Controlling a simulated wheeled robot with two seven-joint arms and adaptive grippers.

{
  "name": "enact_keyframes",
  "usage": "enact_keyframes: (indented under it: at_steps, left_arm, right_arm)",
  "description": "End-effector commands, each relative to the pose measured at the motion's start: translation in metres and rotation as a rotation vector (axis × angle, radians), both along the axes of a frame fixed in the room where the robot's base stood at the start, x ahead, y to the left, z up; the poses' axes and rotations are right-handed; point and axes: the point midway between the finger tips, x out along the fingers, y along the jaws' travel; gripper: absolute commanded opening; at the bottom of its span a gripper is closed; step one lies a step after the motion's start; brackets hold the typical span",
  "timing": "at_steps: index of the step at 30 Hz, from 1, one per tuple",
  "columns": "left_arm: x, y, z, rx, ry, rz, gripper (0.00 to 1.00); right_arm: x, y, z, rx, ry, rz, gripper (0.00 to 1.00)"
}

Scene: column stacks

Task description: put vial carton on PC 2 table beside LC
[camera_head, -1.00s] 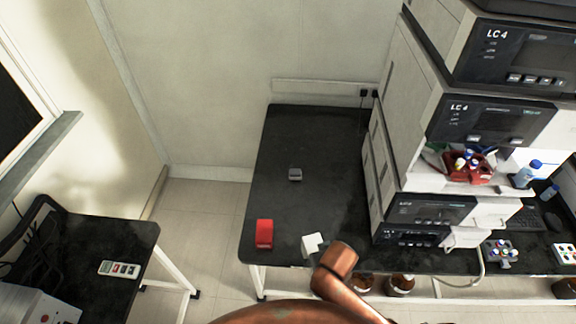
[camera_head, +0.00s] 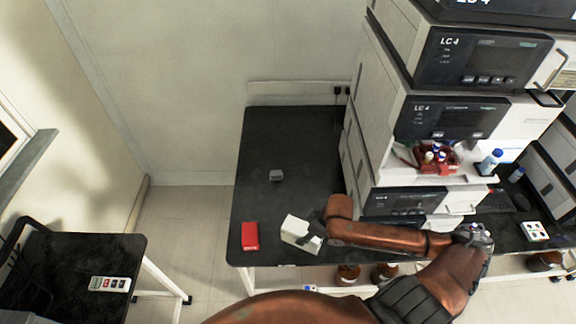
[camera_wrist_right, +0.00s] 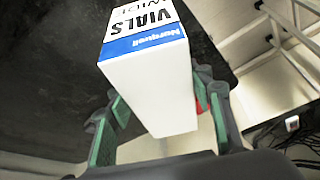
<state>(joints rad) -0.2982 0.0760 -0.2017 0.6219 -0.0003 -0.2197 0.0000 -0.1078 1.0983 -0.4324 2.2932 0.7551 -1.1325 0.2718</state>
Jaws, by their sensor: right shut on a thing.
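The vial carton (camera_head: 296,231) is a white box near the front edge of the black table (camera_head: 265,205), left of the LC stack (camera_head: 420,115). In the right wrist view the carton (camera_wrist_right: 150,85) shows a blue band and the word VIALS. My right gripper (camera_head: 312,241) is shut on the carton, its green-padded fingers on either side. The carton is slightly tilted in the head view; I cannot tell whether its underside touches the table. My left gripper is not in view.
A red box (camera_head: 250,236) lies left of the carton, and a small grey object (camera_head: 276,176) sits farther back. The table between them and the wall is clear. Brown bottles (camera_head: 347,273) stand below the table's front edge. Another black table (camera_head: 60,265) is at left.

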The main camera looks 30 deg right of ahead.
Motion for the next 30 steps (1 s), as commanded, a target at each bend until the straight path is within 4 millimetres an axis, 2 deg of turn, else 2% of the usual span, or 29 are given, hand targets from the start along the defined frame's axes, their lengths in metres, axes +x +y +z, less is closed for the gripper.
enact_keyframes:
  at_steps: [1,6,13,17,26,30]
  left_arm:
    - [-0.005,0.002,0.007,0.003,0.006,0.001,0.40]
    - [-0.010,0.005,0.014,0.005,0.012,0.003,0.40]
    - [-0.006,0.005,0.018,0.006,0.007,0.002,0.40]
    - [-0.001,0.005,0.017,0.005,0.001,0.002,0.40]
    - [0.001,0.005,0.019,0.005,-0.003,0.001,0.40]
    - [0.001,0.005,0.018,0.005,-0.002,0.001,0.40]
  right_arm:
    - [0.003,-0.017,0.014,-0.013,-0.004,0.021,0.06]
    - [0.010,-0.047,0.041,-0.009,-0.005,0.066,0.06]
    - [0.017,-0.061,0.057,0.001,-0.004,0.083,0.06]
    - [0.030,-0.050,0.051,0.007,-0.006,0.085,0.06]
    - [0.080,-0.004,0.022,0.006,-0.007,0.084,0.06]
    - [0.095,0.011,-0.002,0.005,-0.002,0.084,0.06]
